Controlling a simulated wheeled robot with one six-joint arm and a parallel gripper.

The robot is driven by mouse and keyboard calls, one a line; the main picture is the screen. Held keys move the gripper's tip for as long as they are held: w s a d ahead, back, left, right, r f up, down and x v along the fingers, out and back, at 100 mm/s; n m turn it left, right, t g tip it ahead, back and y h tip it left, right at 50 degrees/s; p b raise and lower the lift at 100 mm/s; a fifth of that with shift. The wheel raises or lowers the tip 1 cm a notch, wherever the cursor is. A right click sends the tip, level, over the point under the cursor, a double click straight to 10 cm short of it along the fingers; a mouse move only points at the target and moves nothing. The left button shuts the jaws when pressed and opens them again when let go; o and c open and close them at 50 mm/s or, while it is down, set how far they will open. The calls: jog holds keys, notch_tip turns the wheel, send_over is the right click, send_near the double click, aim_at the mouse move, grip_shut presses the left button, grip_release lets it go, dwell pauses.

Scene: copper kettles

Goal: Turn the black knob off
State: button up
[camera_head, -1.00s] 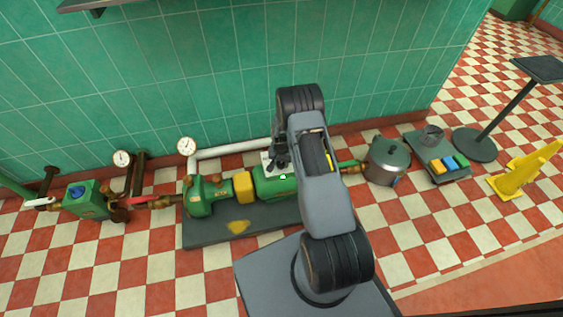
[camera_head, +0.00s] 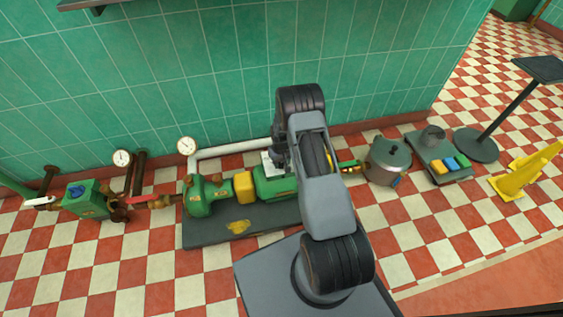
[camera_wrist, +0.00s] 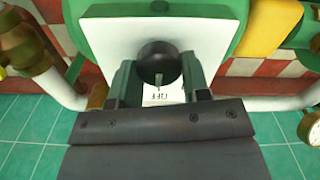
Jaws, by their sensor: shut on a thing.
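The round black knob (camera_wrist: 158,60) sits on a white plate (camera_wrist: 110,40) in the wrist view. A pale pointer mark on the knob faces down in the picture, towards the printed word OFF (camera_wrist: 163,98), which appears upside down. My gripper (camera_wrist: 159,68) has one finger on each side of the knob and is shut on it. In the head view my gripper (camera_head: 279,158) is over the white plate on the green pump (camera_head: 272,186). My arm and gripper hide the knob there.
The pump stands on a dark base (camera_head: 232,228) by the green tiled wall. White pipe (camera_head: 235,147) and gauges (camera_head: 187,146) are behind and left.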

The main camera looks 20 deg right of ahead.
jog(key=shift+n, duration=0.4)
jog(key=o, duration=0.9)
jog(key=shift+o, duration=0.2)
notch_tip(320, 180, up, 14)
jog(key=p, duration=0.4)
jog(key=shift+p, duration=0.35)
jog(key=s+a+r+t+p, duration=0.15)
jog(key=r+p, duration=0.35)
jog(key=r, duration=0.6)
jog(key=s+a+r+p, duration=0.2)
jog(key=r+p, duration=0.2)
jog(key=r, duration=0.6)
jog(key=s+a+r+p, duration=0.2)
jog(key=r+p, duration=0.3)
jog(key=r, duration=0.6)
jog(key=s+a+r+t+p, duration=0.1)
jog(key=s+a+r+p, duration=0.1)
jog(key=s+r+p, duration=0.5)
jog(key=s+a+r+t+p, duration=0.1)
jog(key=s+a+r+p, duration=0.2)
jog(key=r, duration=1.5)
jog(key=s+p, duration=0.4)
jog(key=s, duration=0.3)
jog(key=shift+s+a+m+p, duration=0.15)
jog(key=shift+m+p, duration=0.25)
